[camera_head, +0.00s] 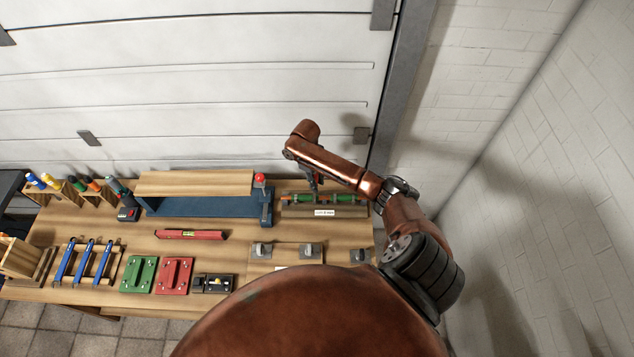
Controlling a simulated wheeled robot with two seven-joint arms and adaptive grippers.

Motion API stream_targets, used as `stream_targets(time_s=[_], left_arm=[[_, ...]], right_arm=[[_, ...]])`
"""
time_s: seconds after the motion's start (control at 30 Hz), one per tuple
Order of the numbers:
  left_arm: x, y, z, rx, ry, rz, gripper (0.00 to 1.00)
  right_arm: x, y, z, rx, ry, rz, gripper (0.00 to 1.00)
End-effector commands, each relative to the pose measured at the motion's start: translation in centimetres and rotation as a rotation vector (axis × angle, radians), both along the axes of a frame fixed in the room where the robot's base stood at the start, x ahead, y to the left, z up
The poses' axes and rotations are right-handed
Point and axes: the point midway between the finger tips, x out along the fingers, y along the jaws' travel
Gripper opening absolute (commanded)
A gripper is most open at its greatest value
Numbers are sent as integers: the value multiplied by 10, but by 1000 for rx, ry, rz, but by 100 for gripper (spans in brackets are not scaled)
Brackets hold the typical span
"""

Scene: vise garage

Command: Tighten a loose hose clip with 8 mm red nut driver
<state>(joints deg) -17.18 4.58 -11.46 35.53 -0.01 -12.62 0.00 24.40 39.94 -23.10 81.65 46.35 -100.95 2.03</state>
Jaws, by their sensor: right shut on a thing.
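A green hose assembly (340,198) with orange-brown fittings lies along a wooden stand (350,211) with a white label, at the back right of the bench. Its clips are too small to tell loose from tight. My right gripper (313,183) points down over the left part of the hose. It is shut on a slim tool, most likely the nut driver, mostly hidden by the gripper and arm. I cannot tell whether the tool touches a clip. Several coloured driver handles (72,184) stand in a wooden rack at the back left. My left gripper is not in view.
Metal fixtures (309,251) sit in front of the hose. A white brick wall (560,190) is at right.

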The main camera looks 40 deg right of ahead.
Motion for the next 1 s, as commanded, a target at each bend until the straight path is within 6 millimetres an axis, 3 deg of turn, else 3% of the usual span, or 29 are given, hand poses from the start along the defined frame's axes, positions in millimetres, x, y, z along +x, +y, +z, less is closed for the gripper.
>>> stream_targets(time_s=[0.23, 0.47, 1.0], left_arm=[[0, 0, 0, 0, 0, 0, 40], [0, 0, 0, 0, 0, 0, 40], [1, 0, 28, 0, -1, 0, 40]], right_arm=[[0, 1, -3, 2, 0, -59, 0], [0, 10, -4, 7, 2, -523, 0], [1, 7, 27, 0, -2, -516, 0]])
